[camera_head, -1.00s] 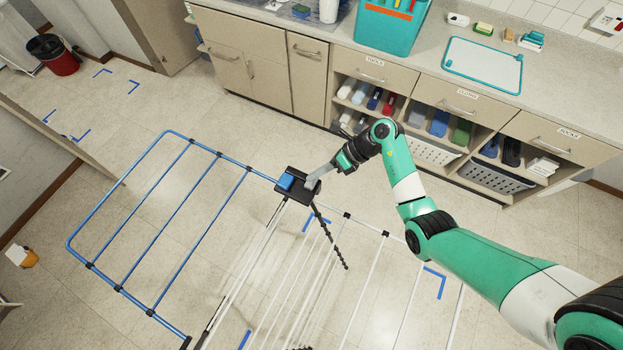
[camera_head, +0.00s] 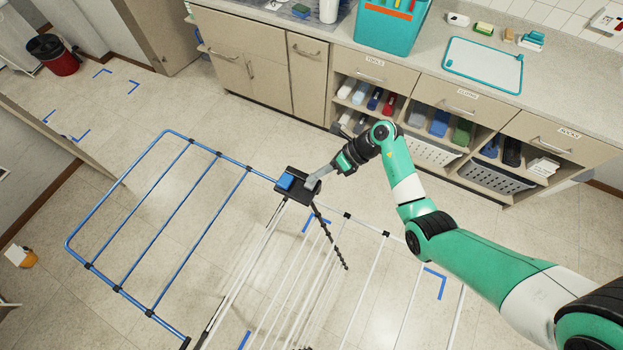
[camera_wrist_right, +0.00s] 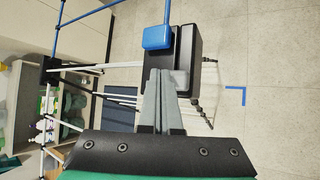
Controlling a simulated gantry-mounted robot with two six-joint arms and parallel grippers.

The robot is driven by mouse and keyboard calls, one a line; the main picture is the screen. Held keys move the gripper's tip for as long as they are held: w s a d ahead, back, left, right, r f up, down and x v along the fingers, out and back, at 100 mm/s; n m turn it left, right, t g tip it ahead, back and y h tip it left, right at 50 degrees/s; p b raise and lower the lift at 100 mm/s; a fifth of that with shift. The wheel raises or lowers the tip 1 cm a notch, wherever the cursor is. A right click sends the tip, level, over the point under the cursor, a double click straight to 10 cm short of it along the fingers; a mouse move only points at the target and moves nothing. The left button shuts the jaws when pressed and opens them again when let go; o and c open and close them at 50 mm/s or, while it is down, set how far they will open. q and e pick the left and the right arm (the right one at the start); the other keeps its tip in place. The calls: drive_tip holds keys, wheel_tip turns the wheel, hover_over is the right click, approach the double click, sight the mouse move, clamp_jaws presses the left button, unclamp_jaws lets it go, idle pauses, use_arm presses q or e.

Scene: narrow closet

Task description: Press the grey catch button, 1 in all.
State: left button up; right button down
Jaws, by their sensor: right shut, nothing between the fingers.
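A black catch block (camera_head: 291,196) with a blue piece (camera_head: 286,181) sits on the drying rack, where the blue wing (camera_head: 150,226) meets the white rods. The grey catch button (camera_wrist_right: 182,79) shows on the black block in the right wrist view, partly hidden by my fingers. My right gripper (camera_head: 312,183) is shut and empty, with its fingertips at the button. In the right wrist view the fingertips (camera_wrist_right: 161,72) overlap the black block and lie beside the visible part of the button. I cannot tell whether they touch or press it. My left gripper is not in view.
A counter with drawers and open shelves (camera_head: 440,110) runs along the back. A teal bin (camera_head: 388,28) and a white tray (camera_head: 483,64) stand on it. A red bucket (camera_head: 55,55) is at the far left. The floor around the rack is mostly clear.

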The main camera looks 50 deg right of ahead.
sight(316, 181)
drive_tip(key=shift+f+b, duration=0.65)
drive_tip(key=shift+f, duration=0.25)
idle(0.6)
drive_tip(key=shift+r, duration=0.1)
drive_tip(key=shift+r+p, duration=1.25)
drive_tip(key=shift+p, duration=0.15)
wheel_tip(316, 181, up, 5)
drive_tip(key=p, duration=0.5)
drive_tip(key=shift+r, duration=0.1)
